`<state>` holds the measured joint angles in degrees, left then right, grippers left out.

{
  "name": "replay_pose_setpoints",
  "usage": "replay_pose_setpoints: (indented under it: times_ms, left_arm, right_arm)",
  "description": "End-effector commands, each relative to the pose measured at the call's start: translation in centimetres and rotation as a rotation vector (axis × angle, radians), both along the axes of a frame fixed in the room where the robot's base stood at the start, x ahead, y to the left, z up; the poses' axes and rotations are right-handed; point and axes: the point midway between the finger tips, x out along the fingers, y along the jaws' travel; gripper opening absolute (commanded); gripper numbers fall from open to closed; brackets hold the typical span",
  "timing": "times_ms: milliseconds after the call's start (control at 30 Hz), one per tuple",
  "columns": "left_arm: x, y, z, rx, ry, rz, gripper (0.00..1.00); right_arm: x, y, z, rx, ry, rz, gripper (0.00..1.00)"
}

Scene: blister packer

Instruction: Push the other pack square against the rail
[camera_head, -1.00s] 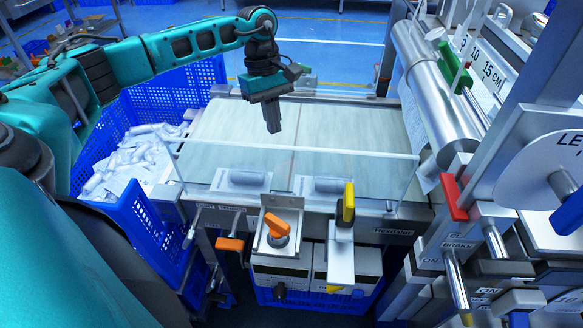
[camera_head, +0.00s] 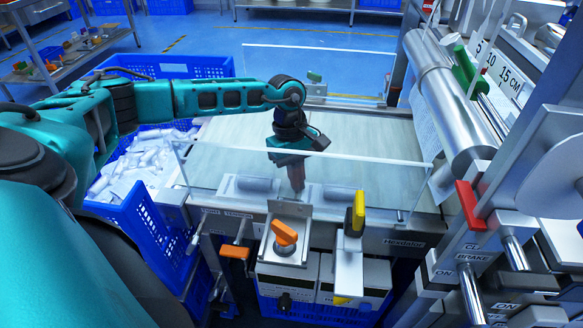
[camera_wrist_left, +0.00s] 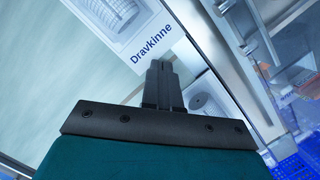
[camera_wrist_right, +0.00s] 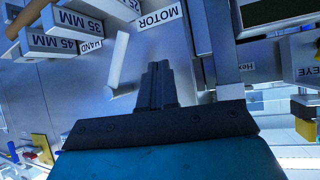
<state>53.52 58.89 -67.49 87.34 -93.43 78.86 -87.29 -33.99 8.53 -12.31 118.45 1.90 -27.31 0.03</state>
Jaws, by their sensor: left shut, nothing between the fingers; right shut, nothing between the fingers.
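Two white packs with grey rolls lie along the table's front edge in the head view, one left (camera_head: 250,187) and one right (camera_head: 341,197). My left gripper (camera_head: 297,186) is shut and empty, low over the table between them, behind the clear guard. In the left wrist view its fingers (camera_wrist_left: 159,70) lie between a pack labelled Dravkinne (camera_wrist_left: 112,22) and another pack (camera_wrist_left: 204,94) near the metal rail (camera_wrist_left: 228,82). I cannot tell whether they touch either pack. My right gripper (camera_wrist_right: 158,72) is shut and empty in the right wrist view, below a MOTOR label.
A clear guard (camera_head: 390,180) stands along the table front. A blue crate (camera_head: 150,222) of white rolls is at left. A metal roller (camera_head: 447,95) and a red lever (camera_head: 467,206) stand at right. The pale belt (camera_head: 385,140) behind the packs is clear.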

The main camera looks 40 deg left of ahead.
Motion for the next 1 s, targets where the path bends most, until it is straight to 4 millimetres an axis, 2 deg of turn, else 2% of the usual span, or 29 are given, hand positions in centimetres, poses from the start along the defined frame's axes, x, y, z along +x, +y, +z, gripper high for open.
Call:
replay_pose_setpoints:
  times_ms: [333, 500, 800, 900, 1000]
  left_arm:
    - [-0.1, -0.2, 0.1, 0.0, 0.0, 0.0, 0.0]
    - [-0.6, -1.6, 0.1, -0.001, 0.0, -0.003, 0.0]
    - [-0.6, -1.6, 0.1, 0.0, 0.0, 0.0, 0.0]
    - [-0.5, -1.4, 0.7, -0.001, -0.002, 0.0, 0.0]
    - [-0.4, -1.1, 2.1, 0.0, -0.002, 0.001, 0.0]
  right_arm:
    - [0.0, 0.0, 0.1, 0.001, -0.001, -0.001, 0.0]
    - [0.0, 0.0, 0.4, 0.001, -0.001, -0.001, 0.0]
    - [0.0, 0.0, 0.4, 0.001, -0.001, -0.001, 0.0]
    - [0.0, 0.0, 0.5, 0.0, -0.001, 0.0, 0.0]
    - [0.0, 0.0, 0.8, -0.001, 0.0, 0.001, 0.0]
